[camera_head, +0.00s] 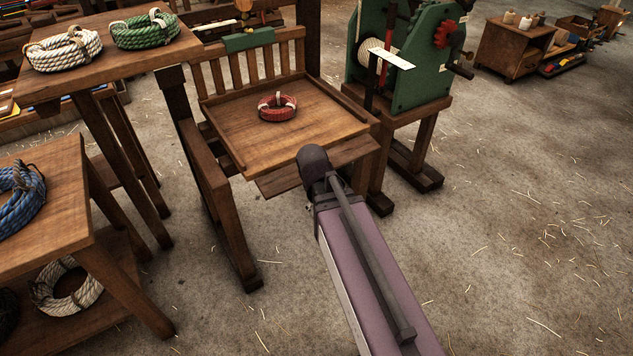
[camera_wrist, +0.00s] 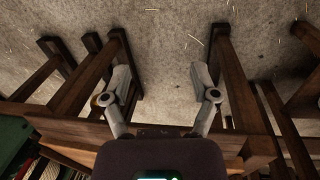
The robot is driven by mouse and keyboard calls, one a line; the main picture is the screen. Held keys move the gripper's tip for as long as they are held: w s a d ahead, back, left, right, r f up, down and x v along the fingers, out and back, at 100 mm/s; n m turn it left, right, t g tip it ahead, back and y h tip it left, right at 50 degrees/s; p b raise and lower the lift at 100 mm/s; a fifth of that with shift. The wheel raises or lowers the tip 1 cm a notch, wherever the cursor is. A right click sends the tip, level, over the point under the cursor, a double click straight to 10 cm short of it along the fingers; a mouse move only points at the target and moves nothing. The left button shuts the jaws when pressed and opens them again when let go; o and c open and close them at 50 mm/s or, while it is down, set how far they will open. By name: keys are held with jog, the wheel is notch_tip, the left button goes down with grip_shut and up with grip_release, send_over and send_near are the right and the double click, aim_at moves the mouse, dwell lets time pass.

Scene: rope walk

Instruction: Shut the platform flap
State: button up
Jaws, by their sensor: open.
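The wooden platform (camera_head: 245,137) has low side rails and a slatted back, with a small red rope coil (camera_head: 277,107) lying on it. A narrow plank, apparently the flap (camera_head: 278,181), sticks out along its front edge, at or a little below platform level. The end of my arm covers the flap's middle. In the wrist view my gripper (camera_wrist: 160,82) is open, its two fingers wide apart with only floor between them. A wooden board (camera_wrist: 80,130) crosses behind the finger bases. I cannot tell whether my gripper touches the flap. My fingers are hidden in the head view.
A green winding machine (camera_head: 415,65) stands right of the platform. A table (camera_head: 115,65) with white and green rope coils is at upper left. A lower stand (camera_head: 50,220) with a blue coil is at left. The floor (camera_head: 510,240) at right is clear except for straw.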

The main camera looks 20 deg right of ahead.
jog(key=s+m+y, duration=0.1)
jog(key=s+m, duration=0.1)
jog(key=s, duration=0.1)
jog(key=shift+a+f+m+y, duration=0.1)
jog(key=shift+a+m+y, duration=0.05)
jog(key=shift+m+y, duration=0.2)
jog(key=shift+c, duration=0.2)
jog(key=shift+c, duration=1.2)
